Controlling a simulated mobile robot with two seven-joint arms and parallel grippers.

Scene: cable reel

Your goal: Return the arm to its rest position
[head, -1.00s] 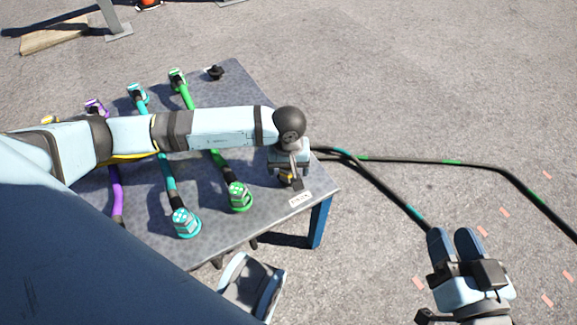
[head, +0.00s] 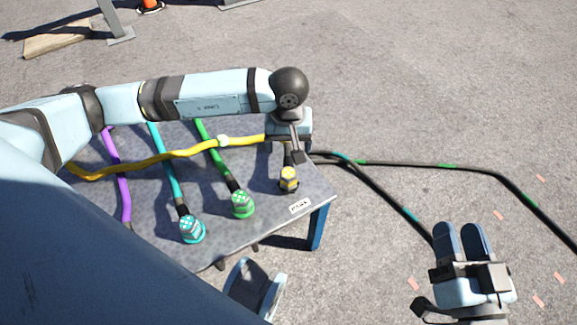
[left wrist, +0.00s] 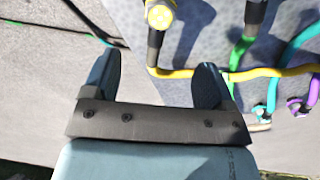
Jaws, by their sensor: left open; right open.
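My left gripper (head: 299,156) hangs above the right side of the table, with its arm reaching across from the left. The yellow cable's plug (head: 289,179) stands at the table's right corner, just below the gripper in the head view. It also shows in the left wrist view (left wrist: 160,15), beyond the fingers and apart from them. The yellow cable (head: 178,154) runs left across the table, partly hidden by the arm. My right gripper (head: 461,240) is open and empty, over the ground at the right.
The grey table (head: 225,245) has blue legs. Teal (head: 170,172), green (head: 217,160) and purple (head: 122,185) cables lie across it, partly under my left arm. Dark cables (head: 440,166) run over the ground to the right. Open pavement surrounds the table.

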